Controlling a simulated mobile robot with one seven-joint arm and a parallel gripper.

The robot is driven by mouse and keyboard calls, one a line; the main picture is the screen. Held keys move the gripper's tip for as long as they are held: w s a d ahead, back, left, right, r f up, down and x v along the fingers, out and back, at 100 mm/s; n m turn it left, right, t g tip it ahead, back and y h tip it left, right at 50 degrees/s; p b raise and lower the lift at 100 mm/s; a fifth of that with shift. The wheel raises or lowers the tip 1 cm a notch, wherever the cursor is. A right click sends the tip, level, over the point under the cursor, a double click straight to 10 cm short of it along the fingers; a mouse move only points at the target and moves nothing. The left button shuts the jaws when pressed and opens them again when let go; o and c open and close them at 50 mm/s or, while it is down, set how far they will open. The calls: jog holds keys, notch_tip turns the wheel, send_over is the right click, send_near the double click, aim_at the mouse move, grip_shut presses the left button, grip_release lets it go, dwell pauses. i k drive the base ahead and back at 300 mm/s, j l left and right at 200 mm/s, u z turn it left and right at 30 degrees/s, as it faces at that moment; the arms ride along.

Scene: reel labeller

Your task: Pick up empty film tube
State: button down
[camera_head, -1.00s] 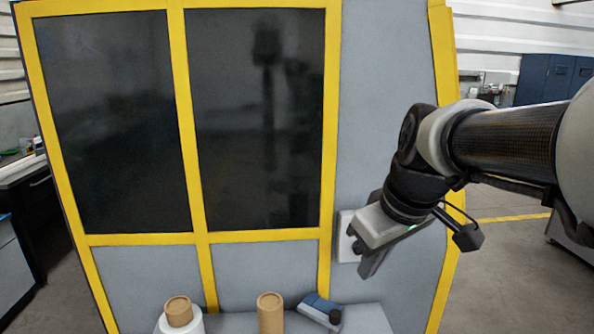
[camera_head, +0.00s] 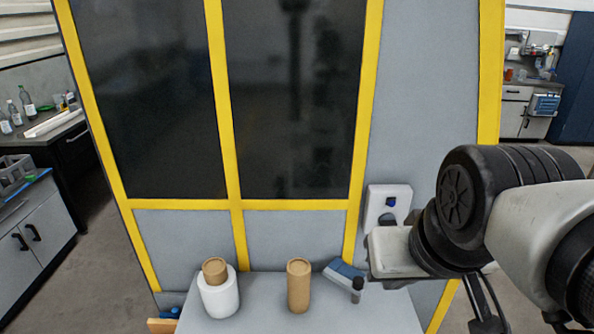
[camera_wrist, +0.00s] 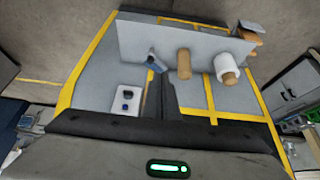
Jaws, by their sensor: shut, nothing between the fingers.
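A plain brown cardboard tube (camera_head: 299,288) stands upright near the middle of the grey shelf. It also shows in the wrist view (camera_wrist: 184,64), where the scene appears upside down. To its left stands a white film roll (camera_head: 219,297) with a brown core (camera_head: 214,270) sticking out of its top; the roll also shows in the wrist view (camera_wrist: 226,67). My gripper (camera_head: 388,270) is in the air to the right of the brown tube, apart from it. It is shut and empty.
A blue and black handheld device (camera_head: 346,277) lies on the shelf (camera_head: 260,318) between the tube and my gripper. A white switch box (camera_head: 388,206) is on the grey machine panel behind my gripper. The shelf front is clear. Yellow-framed dark windows (camera_head: 295,100) rise behind.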

aim_at(298, 269)
jog(key=i+j+z, duration=0.1)
jog(key=j+z, duration=0.25)
jog(key=i+j+z, duration=0.1)
jog(key=z, duration=0.25)
jog(key=j+z, duration=0.35)
